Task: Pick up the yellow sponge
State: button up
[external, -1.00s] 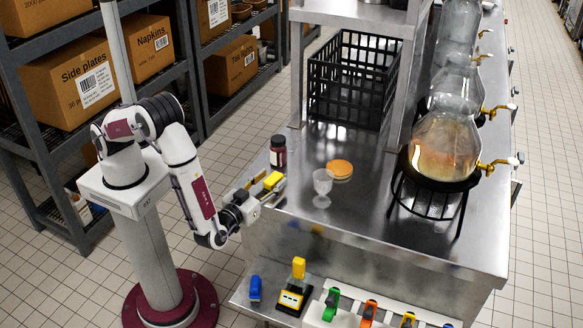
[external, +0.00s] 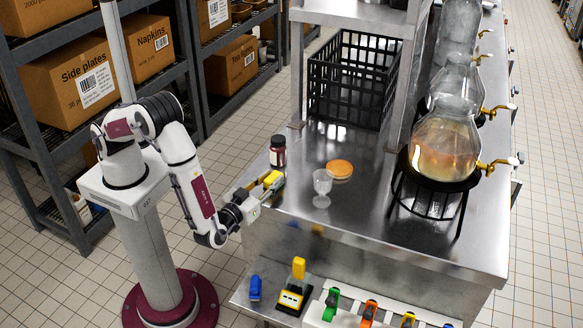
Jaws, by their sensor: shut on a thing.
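The yellow sponge (external: 273,179) is at the left edge of the steel counter. My gripper (external: 268,186) reaches in from the left and is shut on the yellow sponge. The sponge sits between the fingers, with its yellow top showing. Its lower part is hidden by the fingers. I cannot tell how far it is above the counter.
A dark jar (external: 278,152) stands just behind the sponge. A clear glass (external: 322,181) and an orange-topped disc (external: 340,169) are to the right. A black crate (external: 345,85) stands at the back. The counter's front (external: 400,235) is clear. Glass dispensers (external: 445,150) stand at the right.

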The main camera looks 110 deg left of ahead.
aim_at(270, 180)
jog(key=shift+r, duration=4.85)
